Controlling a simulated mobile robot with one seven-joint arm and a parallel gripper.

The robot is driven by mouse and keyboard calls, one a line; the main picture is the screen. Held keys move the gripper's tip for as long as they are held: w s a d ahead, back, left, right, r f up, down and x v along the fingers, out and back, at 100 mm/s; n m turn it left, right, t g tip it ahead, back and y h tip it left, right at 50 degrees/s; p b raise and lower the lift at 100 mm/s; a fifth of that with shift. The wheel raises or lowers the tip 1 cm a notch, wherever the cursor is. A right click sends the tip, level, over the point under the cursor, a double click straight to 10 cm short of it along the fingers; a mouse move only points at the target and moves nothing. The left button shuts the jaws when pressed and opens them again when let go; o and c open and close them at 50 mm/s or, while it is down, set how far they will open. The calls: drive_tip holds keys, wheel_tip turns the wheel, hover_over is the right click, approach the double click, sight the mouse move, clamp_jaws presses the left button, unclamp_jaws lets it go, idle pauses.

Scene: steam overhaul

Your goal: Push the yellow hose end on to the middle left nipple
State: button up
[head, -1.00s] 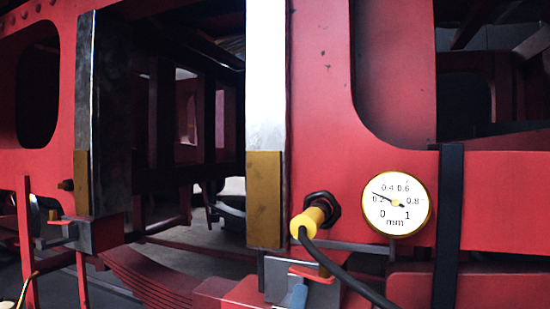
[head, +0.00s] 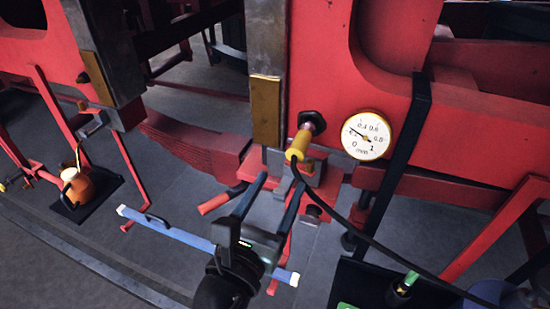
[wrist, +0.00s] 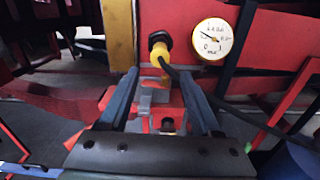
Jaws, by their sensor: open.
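The yellow hose end (head: 297,148) is at the red frame, below and left of the dial gauge, with a black hose running from it down to the right. It points at a dark hexagonal fitting (head: 313,121), with a short brownish metal length visible between them. I cannot tell how far it sits on, or whether this is the middle left nipple. In the wrist view the hose end (wrist: 158,49) is ahead of the fingertips. My gripper (head: 278,183) is open below the hose end, its two blue-grey fingers apart. Nothing is visibly held between them.
A white dial gauge (head: 366,134) sits right of the fitting. A grey block and red-handled part (head: 220,198) lie near my fingers. A long blue bar (head: 175,232) crosses near my gripper. A dark upright strap (head: 398,150) stands right. An orange-brown pot (head: 77,187) is at left.

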sight(294, 157)
drive_tip(key=shift+b+x, duration=0.35)
drive_tip(key=shift+x, duration=4.1)
clamp_jaws()
drive_tip(key=shift+s+a, duration=0.1)
drive_tip(key=shift+p+v, duration=0.55)
drive_tip(key=shift+v, duration=2.05)
